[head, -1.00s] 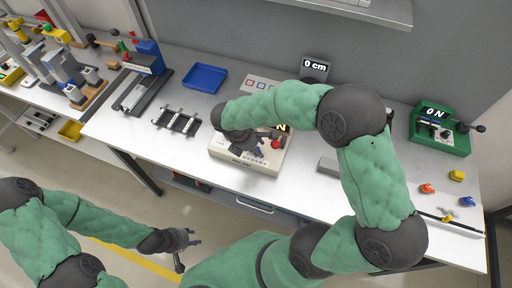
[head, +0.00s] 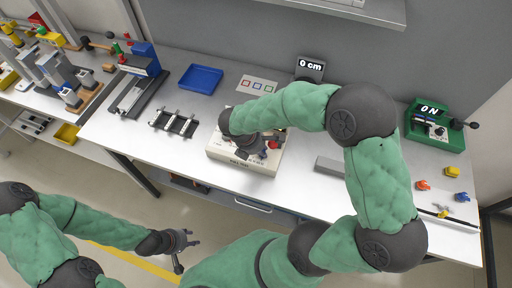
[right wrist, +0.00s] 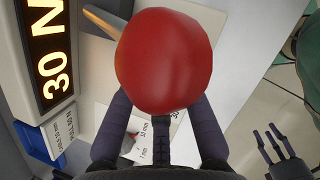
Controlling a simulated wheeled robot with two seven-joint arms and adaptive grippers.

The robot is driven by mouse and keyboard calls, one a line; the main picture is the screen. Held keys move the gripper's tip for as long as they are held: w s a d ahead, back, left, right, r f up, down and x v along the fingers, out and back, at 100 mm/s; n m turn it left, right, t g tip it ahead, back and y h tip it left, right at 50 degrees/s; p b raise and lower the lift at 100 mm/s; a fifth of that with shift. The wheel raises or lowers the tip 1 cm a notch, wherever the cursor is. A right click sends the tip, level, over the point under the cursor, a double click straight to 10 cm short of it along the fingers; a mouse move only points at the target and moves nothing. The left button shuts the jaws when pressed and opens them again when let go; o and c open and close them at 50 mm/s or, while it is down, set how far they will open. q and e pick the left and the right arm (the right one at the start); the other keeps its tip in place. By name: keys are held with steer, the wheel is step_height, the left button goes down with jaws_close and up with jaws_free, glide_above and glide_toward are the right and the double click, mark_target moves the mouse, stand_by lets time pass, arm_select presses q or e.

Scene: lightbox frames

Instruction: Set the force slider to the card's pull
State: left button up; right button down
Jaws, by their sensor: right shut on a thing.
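A cream box labelled "PULL TEST" (head: 228,155) stands at the middle of the bench in the head view. The lit display (right wrist: 52,58) reads "30 N". My left gripper (head: 183,248) is open and empty, in front of the bench.
A card with coloured squares (head: 258,85) lies behind the box. A "0 cm" display (head: 311,68) stands at the back. A green "0 N" device (head: 436,125) stands at the right. A blue tray (head: 201,79) and a metal rack (head: 174,122) lie left.

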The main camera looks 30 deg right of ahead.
steer(key=c, duration=1.4)
jaws_free()
steer(key=shift+s+d, duration=0.2)
steer(key=shift+c, duration=0.2)
steer(key=shift+o, duration=1.2)
steer(key=shift+s+d, duration=0.15)
steer(key=shift+d, duration=0.05)
steer(key=shift+a, duration=0.1)
steer(key=shift+a+r, duration=0.1)
steer(key=shift+r, duration=0.15)
steer(key=v, duration=1.1)
steer(key=shift+r, duration=0.2)
steer(key=shift+a, duration=0.15)
